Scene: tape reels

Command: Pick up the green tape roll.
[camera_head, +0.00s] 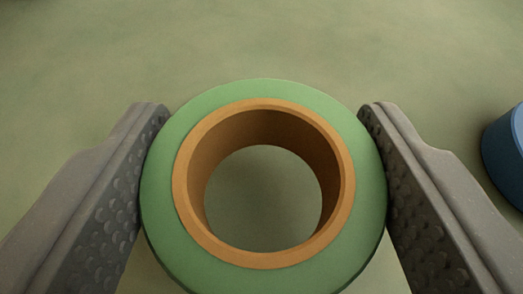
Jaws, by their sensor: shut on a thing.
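The green tape roll (164,205) has a wide green ring around an orange-brown core (264,258). It fills the lower middle of the head camera view, with its open hole facing the camera. My gripper (264,112) is shut on the roll, with one grey, studded finger against its left side and the other against its right side. The green-grey surface shows through the hole. I cannot tell whether the roll touches that surface or is above it.
A blue round object (505,155) is at the right edge, partly cut off by the frame and apart from my right finger. The green-grey surface (260,40) beyond the roll is clear.

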